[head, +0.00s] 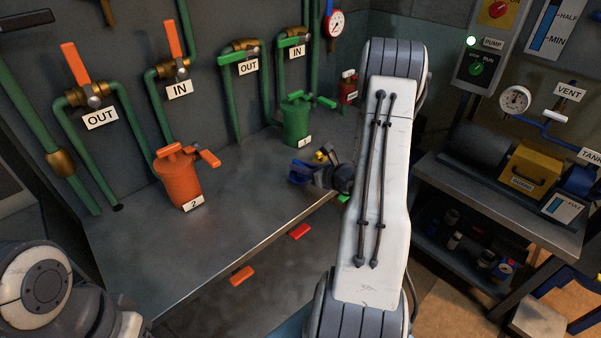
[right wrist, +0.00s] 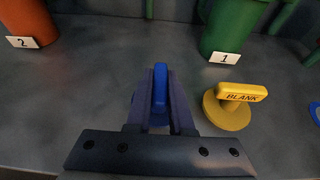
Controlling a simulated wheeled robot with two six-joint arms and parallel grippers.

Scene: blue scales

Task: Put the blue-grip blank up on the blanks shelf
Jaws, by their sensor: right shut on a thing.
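My right gripper (right wrist: 160,100) is shut on the blue grip of the blue-grip blank (right wrist: 160,82), which stands up between the two fingers. The lower part of this blank is mostly hidden by the fingers. In the head view, my right gripper (head: 318,176) is low over the bench near its right end, partly hidden behind my arm. The blank appears there only as a small blue patch (head: 301,167). I cannot make out a shelf marked for blanks in either view. My left gripper is out of view.
A yellow blank (right wrist: 230,108) lies close right of my right gripper. Behind it on the bench (head: 240,215) stand a green canister marked 1 (head: 297,122) and an orange canister marked 2 (head: 178,180). Pipes line the wall. The bench's front left is clear.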

